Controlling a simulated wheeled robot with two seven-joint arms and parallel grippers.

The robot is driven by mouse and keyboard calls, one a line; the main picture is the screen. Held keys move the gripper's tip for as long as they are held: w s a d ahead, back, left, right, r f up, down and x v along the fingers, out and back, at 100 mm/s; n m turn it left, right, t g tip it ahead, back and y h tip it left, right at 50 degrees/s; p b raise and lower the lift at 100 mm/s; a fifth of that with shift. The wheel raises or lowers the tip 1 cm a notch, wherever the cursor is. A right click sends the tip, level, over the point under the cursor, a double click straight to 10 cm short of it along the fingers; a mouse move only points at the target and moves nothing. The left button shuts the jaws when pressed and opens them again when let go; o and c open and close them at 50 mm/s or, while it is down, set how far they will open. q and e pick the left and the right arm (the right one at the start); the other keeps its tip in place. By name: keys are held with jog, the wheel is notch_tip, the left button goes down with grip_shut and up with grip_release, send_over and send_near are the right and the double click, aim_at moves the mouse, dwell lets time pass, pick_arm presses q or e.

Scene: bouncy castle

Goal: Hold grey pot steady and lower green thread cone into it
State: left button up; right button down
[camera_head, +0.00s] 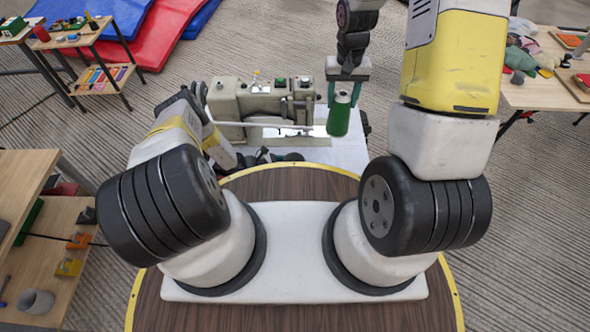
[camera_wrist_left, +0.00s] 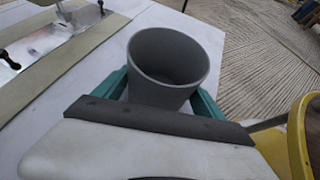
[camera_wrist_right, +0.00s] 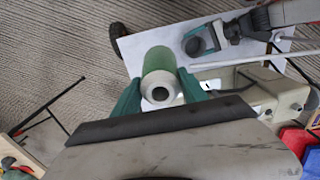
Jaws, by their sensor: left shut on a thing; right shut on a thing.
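The grey pot (camera_wrist_left: 168,60) stands upright, open and empty-looking, between the teal fingers of my left gripper (camera_wrist_left: 160,97), which is shut on it. The pot also shows in the right wrist view (camera_wrist_right: 194,46) on the white table top. In the head view my left arm hides the pot. My right gripper (camera_head: 347,80) is shut on the green thread cone (camera_head: 339,116), which hangs below its fingers. In the right wrist view the cone (camera_wrist_right: 160,61) shows its pale end toward the camera. There it appears beside the pot, not over its mouth.
A beige sewing machine (camera_head: 240,105) stands on the white table (camera_head: 345,152), left of the cone. My arms cross much of the head view. Wooden shelves (camera_head: 50,245) stand at the left and a cluttered table (camera_head: 545,92) at the right. Striped floor lies around.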

jog(key=w+a+f, duration=0.1)
jog(key=a+f, duration=0.6)
jog(key=f, duration=0.3)
jog(key=w+a+f, duration=0.2)
jog(key=a+f, duration=0.5)
jog(key=f, duration=0.3)
jog(key=shift+w+f, duration=0.2)
jog(key=shift+w, duration=0.05)
dwell(4.1)
jog(key=shift+d, duration=0.1)
jog(key=shift+f, duration=0.1)
jog(key=shift+f, duration=0.4)
jog(key=shift+f, duration=0.2)
dwell(0.4)
jog(key=shift+f, duration=0.6)
